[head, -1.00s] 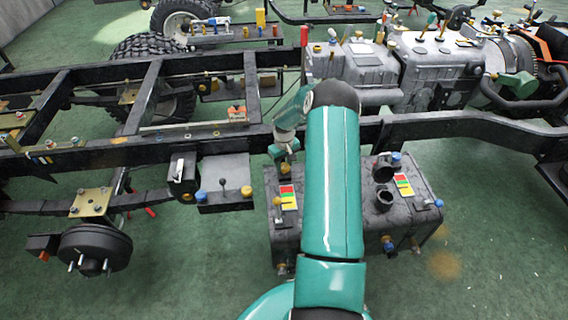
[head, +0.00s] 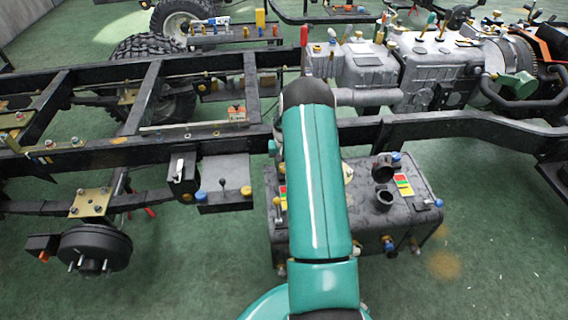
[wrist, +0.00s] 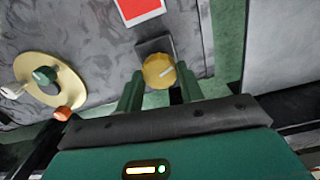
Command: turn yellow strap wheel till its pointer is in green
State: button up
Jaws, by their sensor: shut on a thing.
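The yellow strap wheel (wrist: 158,70) is round, with a pale pointer line across its face, seen in the wrist view on a dark bracket. My gripper (wrist: 160,76) has one green finger on each side of the wheel and is shut on it. The pointer slants up to the right in the wrist view. No green zone can be made out beside the wheel. In the head view my arm covers the wheel and the gripper's fingers.
A grey tank (head: 400,222) with red, yellow and green labels stands beside the black chassis rail (head: 440,125). In the wrist view a red and white label (wrist: 139,9) lies above the wheel. A cream plate (wrist: 65,80) with small knobs is at left.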

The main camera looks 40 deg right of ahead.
dwell(0.5)
jog(key=o, duration=1)
notch_tip(320, 180, up, 14)
